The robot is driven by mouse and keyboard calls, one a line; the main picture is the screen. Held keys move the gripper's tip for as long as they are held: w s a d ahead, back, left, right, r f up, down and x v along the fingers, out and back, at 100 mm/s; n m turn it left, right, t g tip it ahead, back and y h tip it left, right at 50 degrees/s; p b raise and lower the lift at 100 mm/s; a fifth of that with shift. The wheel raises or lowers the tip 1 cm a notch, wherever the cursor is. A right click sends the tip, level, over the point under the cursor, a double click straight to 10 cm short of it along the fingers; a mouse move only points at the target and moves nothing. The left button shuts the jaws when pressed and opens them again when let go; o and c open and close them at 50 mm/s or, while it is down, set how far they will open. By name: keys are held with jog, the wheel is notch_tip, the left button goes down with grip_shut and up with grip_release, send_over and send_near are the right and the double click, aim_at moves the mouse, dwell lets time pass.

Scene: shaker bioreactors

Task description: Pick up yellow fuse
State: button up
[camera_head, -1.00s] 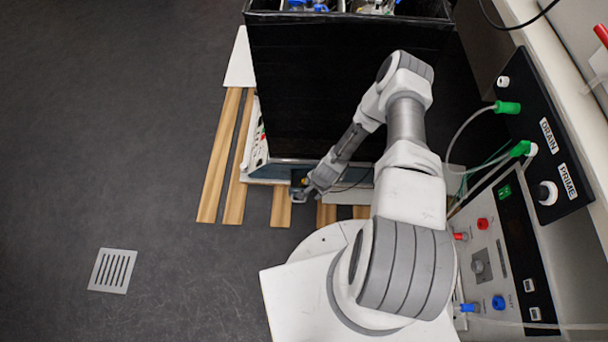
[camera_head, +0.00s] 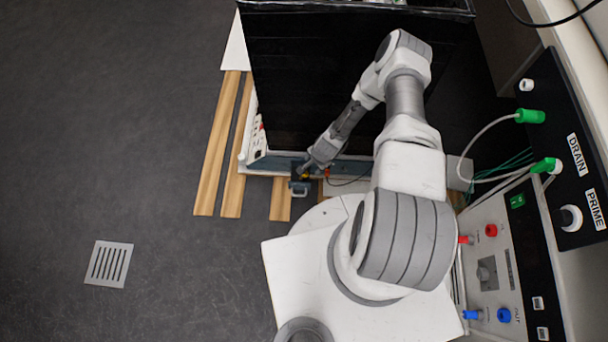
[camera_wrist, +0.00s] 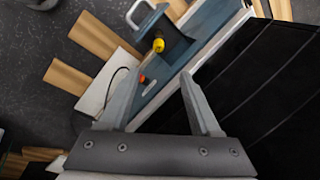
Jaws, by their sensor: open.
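The yellow fuse (camera_wrist: 158,45) shows in the wrist view as a small yellow cylinder on a dark part of the blue-grey panel. It lies beyond my fingertips, apart from them. In the head view a small yellow spot (camera_head: 304,176) shows at the end of my arm, mostly hidden. My gripper (camera_wrist: 160,82) is open, with its two fingers spread and nothing between them but the panel behind. In the head view my gripper (camera_head: 303,172) is close to the low front edge of the black cabinet.
An orange-red knob (camera_wrist: 142,79) sits on the panel, nearer my fingers than the fuse. A grey handle (camera_wrist: 146,12) stands out beyond the fuse. The black cabinet wall (camera_wrist: 265,85) is close on the right. Wooden slats (camera_head: 217,145) lie on the floor to the left.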

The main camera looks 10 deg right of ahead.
jog(key=b, duration=0.4)
send_over(306, 174)
jog(key=s, duration=0.1)
notch_tip(306, 174, down, 9)
jog(key=b+x, duration=0.1)
jog(key=x, duration=0.2)
jog(key=b+x, duration=0.1)
jog(key=shift+d+f+b, duration=0.3)
jog(key=shift+d+f, duration=0.05)
jog(key=shift+f, duration=0.15)
grip_shut()
